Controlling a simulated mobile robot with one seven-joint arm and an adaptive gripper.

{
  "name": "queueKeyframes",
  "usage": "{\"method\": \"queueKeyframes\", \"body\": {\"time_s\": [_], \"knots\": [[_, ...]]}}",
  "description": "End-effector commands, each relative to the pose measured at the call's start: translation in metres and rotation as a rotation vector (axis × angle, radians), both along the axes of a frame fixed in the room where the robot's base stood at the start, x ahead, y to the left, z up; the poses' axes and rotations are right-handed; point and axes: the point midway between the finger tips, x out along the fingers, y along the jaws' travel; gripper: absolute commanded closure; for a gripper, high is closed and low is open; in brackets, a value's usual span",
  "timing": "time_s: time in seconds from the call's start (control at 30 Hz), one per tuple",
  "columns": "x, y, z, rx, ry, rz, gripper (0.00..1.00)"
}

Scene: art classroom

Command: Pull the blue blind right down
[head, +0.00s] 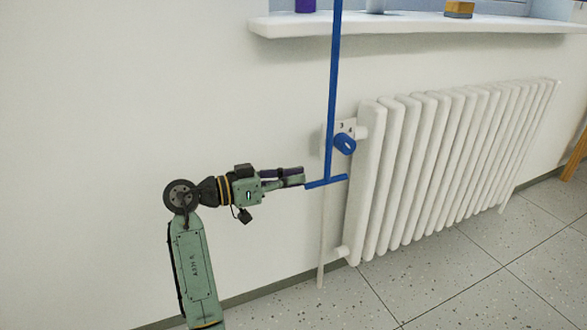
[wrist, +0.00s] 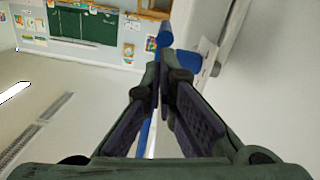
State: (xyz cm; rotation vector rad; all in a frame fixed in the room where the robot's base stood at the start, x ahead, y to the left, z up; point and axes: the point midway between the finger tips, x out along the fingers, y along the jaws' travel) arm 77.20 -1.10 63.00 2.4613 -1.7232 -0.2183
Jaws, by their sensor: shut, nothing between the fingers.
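A long blue pull rod (head: 333,90) hangs down in front of the window sill. It ends in a short blue crossbar (head: 326,182) beside the radiator. The blind's cloth is out of view in both pictures. My gripper (head: 302,176) points right at the crossbar's left end, its tips at or very near it. In the wrist view my gripper (wrist: 160,75) has its fingertips together, with nothing held between them. A blue bar end (wrist: 165,39) shows just beyond the tips. Whether the fingers touch the bar I cannot tell.
A white radiator (head: 450,165) stands right of the rod, with a blue valve knob (head: 344,144) close behind the rod. A thin pipe (head: 322,235) runs below. The white sill (head: 420,22) juts out above. The floor in front is clear.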

Motion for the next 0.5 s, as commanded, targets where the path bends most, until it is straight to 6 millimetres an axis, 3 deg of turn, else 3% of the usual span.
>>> {"method": "queueKeyframes", "body": {"time_s": [0.03, 0.2, 0.5], "knots": [[0.001, -0.002, -0.016, 0.001, 0.004, -0.004, 1.0], [0.004, -0.002, -0.035, 0.001, 0.002, -0.003, 1.0], [0.005, -0.001, -0.044, 0.001, 0.002, -0.002, 1.0]]}}
